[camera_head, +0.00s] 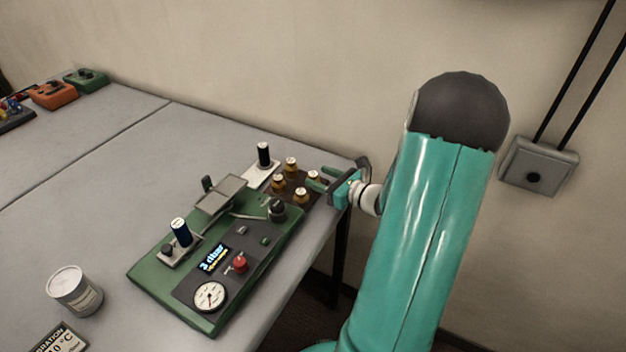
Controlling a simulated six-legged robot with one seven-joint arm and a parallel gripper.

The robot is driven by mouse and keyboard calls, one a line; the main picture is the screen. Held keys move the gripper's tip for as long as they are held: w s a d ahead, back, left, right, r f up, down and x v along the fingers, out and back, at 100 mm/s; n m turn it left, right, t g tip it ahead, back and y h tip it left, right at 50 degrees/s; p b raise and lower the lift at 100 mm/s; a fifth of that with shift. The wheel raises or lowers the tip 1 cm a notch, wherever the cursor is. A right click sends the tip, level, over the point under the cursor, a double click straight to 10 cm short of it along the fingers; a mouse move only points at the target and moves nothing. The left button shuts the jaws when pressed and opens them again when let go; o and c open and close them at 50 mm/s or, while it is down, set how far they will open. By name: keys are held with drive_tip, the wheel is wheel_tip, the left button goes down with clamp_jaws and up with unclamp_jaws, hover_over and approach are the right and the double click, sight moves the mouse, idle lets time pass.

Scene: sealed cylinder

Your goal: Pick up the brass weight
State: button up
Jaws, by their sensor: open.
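Several brass weights with pale tops stand on a dark holder at the back right of the table. One stands at the back (291,167), one at the left (278,184), one at the front (301,196) and one at the right (313,178). My gripper (322,179) is open, reaching in from the right, with its teal fingertips close to the right-hand weight. I cannot tell whether that weight is between the fingers or just beyond them, or whether they touch it. My gripper hides part of the holder's right side.
A green device (150,270) with a gauge, red knob and platform stands left of the weights. A black-handled cylinder (263,156) stands behind on a pale plate. A white can (75,291) is at front left. The table's right edge is close beneath my gripper; a wall is behind.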

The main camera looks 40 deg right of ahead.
drive_tip(key=shift+w+a, duration=0.1)
drive_tip(key=shift+w, duration=0.4)
clamp_jaws()
